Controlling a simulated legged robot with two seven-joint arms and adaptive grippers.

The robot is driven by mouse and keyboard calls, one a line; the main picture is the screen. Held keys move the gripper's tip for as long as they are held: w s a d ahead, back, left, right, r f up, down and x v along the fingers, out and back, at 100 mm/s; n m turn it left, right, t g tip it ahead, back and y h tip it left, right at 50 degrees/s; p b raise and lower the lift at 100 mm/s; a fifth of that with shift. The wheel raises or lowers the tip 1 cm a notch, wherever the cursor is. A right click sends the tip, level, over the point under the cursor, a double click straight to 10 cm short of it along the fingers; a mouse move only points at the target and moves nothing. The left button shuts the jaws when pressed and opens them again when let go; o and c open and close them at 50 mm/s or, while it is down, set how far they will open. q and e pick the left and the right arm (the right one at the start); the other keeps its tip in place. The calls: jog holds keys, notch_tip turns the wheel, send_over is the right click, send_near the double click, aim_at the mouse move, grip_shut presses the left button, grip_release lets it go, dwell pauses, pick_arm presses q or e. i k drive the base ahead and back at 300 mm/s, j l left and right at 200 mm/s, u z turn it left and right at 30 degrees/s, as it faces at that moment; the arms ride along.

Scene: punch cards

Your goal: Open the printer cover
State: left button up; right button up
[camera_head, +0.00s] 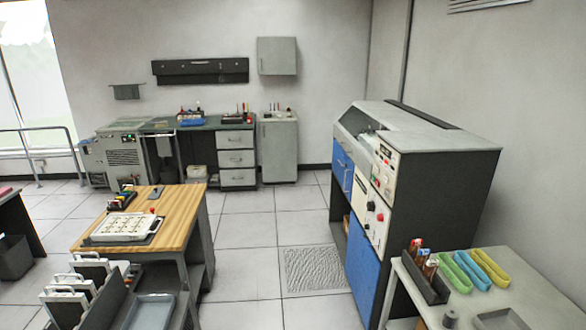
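A large machine (443,180) with dark sides and a pale top stands against the right wall; it may be the printer, but no label is readable. Its front has blue panels (361,278) and a pale control panel (378,200) with knobs and buttons. A pale top section (425,143) lies flat, with a sloped, window-like part at its far left end. I cannot tell which part is the cover; nothing on top looks raised. A smaller grey machine (122,150) stands by the back left wall. Neither of my grippers is in view.
A wooden-topped table (178,206) carries a white tray-like device. A desk (236,160) stands at the back. The tiled floor (245,235) between is clear.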

aim_at(361, 115)
jog(key=i, duration=2.2)
jog(key=i+j+z, duration=0.15)
jog(key=i+z, duration=0.35)
jog(key=i, duration=0.15)
jog(key=i+j+z, duration=0.95)
jog(key=i+j, duration=0.15)
jog(key=i, duration=0.05)
